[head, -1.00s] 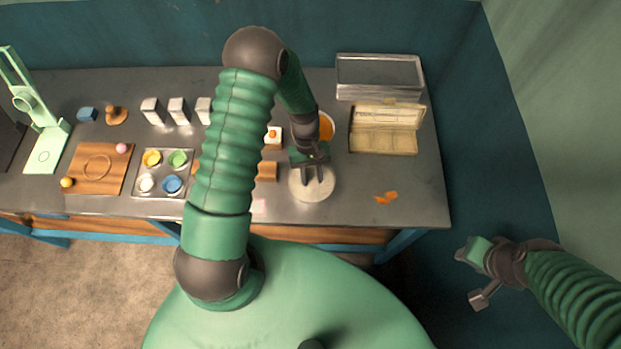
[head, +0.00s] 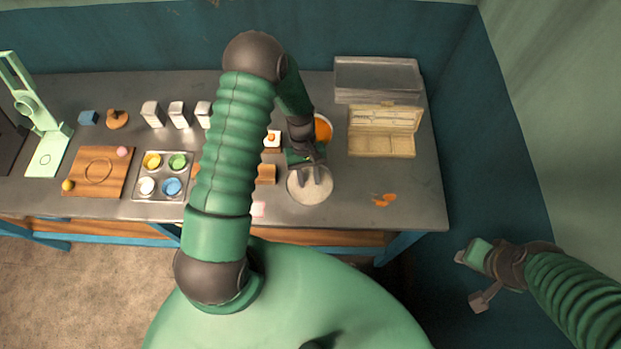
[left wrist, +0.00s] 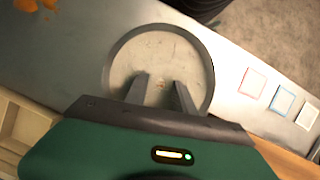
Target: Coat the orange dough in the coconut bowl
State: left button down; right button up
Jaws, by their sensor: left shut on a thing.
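The coconut bowl (head: 310,196), round with a pale, speckled filling, stands near the table's front edge. It also shows in the left wrist view (left wrist: 124,55). My left gripper (head: 314,176) points down into the bowl. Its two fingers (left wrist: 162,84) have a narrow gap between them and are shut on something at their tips. What they hold is hardly visible against the pale filling; no orange shows between them. My right gripper (head: 474,279) is open and empty, off the table's right end.
An orange bowl (head: 323,128) stands behind my left gripper. A wooden box (head: 381,144) and a clear case (head: 377,77) are at the back right. Orange scraps (head: 384,200) lie at the right. A tray of colored cups (head: 162,193) and a wooden board (head: 80,179) are at the left.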

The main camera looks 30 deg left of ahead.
pick_arm(q)
jog(key=shift+s+d+r, duration=0.1)
jog(key=shift+s+d, duration=0.05)
jog(key=shift+d, duration=0.4)
jog(key=shift+w+d, duration=0.1)
jog(key=shift+w, duration=0.15)
jog(key=shift+w+a, duration=0.2)
jog(key=shift+w, duration=0.2)
jog(key=shift+a, duration=0.1)
